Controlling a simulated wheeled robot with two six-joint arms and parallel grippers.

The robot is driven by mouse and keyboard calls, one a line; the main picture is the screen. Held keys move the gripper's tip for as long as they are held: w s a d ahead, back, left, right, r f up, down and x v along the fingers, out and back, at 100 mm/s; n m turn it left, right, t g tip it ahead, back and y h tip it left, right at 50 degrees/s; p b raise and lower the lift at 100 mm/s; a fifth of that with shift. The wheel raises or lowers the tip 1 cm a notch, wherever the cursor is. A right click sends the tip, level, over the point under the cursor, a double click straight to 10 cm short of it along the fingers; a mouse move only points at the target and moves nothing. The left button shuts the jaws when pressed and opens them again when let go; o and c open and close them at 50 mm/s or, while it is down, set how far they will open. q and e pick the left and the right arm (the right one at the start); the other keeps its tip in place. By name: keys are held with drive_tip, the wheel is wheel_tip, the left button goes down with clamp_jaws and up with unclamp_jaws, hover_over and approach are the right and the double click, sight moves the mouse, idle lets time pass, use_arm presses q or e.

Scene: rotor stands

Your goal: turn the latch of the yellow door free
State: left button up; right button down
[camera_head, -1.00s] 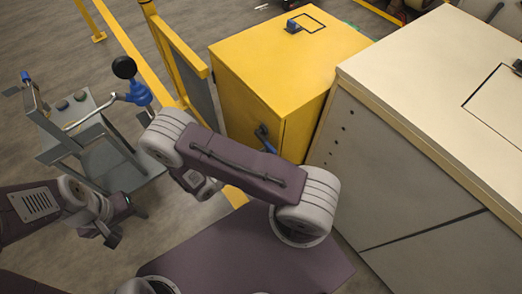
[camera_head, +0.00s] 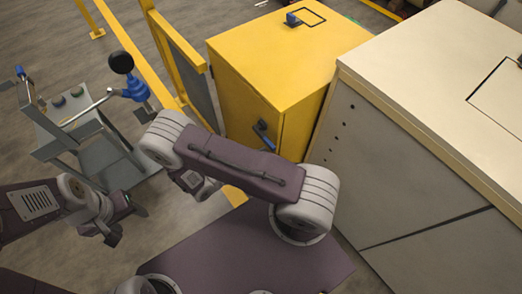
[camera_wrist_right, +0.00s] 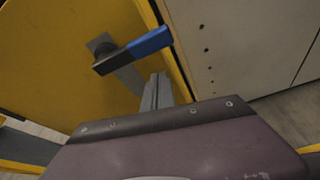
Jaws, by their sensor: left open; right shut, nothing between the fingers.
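The yellow door (camera_head: 240,108) is on the front of a yellow cabinet and looks closed. Its latch (camera_head: 264,138) is a dark lever with a blue grip. In the right wrist view the latch (camera_wrist_right: 148,43) slants from its black end at lower left to its blue end at upper right, in front of a grey mounting plate. My right gripper (camera_wrist_right: 156,90) is shut and empty, just below the lever, apart from it in the picture. In the head view my right arm hides its fingers. My left gripper (camera_head: 112,232) is open and empty at lower left, far from the door.
A large cream cabinet (camera_head: 410,90) stands close on the right of the yellow one. A yellow rail post (camera_head: 175,50) stands left of the door. A grey cart (camera_head: 105,160) with a blue, black-knobbed lever is further left.

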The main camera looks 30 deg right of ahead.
use_arm(q)
drive_tip(key=shift+d+r+p, duration=0.1)
drive_tip(key=shift+r+p, duration=0.05)
drive_tip(key=shift+p, duration=0.75)
use_arm(e)
drive_tip(key=w+f+v, duration=0.1)
drive_tip(key=v, duration=0.8)
drive_tip(key=shift+s+a+r, duration=0.15)
drive_tip(key=shift+s+a, duration=0.05)
drive_tip(key=shift+a, duration=0.3)
